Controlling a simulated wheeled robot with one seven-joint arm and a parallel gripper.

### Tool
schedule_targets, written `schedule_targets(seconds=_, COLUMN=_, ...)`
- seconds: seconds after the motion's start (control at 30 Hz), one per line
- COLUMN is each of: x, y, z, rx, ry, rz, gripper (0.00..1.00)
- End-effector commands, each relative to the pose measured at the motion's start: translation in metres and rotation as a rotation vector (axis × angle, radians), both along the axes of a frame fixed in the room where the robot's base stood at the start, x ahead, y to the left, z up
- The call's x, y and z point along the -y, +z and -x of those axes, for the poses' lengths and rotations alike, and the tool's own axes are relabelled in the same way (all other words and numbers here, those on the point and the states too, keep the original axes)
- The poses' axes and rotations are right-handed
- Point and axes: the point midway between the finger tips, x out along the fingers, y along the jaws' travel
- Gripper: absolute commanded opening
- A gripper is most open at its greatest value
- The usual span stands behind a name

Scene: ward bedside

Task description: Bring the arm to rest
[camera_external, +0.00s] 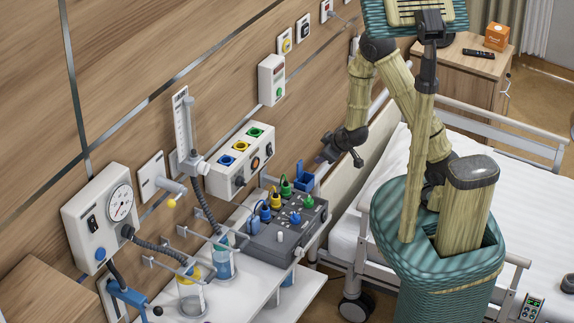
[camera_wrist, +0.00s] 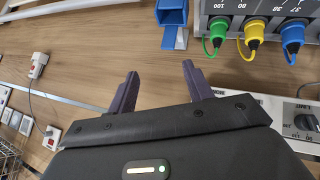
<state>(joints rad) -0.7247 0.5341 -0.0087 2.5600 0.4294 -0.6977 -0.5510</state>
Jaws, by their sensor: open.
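My arm reaches up from its base beside the bed and bends over toward the wall. My gripper (camera_external: 323,156) is in the air near the wall, above and behind the grey device with coloured connectors (camera_external: 285,232). In the wrist view my gripper (camera_wrist: 158,88) shows two dark fingers spread apart, with nothing between them. Wood panelling shows beyond the fingers. The fingertips are small in the external view.
A blue holder (camera_wrist: 171,22) and green, yellow and blue connectors (camera_wrist: 250,38) are close by. A wall box (camera_external: 240,160), a gauge unit (camera_external: 96,215) and jars (camera_external: 190,300) are at the left. The bed (camera_external: 385,160) is at the right. A bedside cabinet (camera_external: 465,75) stands behind.

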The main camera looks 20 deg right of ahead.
Motion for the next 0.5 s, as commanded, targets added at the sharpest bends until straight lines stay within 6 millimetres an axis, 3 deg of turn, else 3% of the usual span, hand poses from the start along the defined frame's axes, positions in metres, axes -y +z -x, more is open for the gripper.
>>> schedule_targets(seconds=0.23, x=0.076, y=0.034, z=-0.009, rx=-0.218, ry=-0.254, rz=-0.12, gripper=0.51)
schedule_targets(seconds=0.5, x=0.169, y=0.071, z=0.018, rx=-0.419, ry=-0.549, rz=-0.178, gripper=0.51)
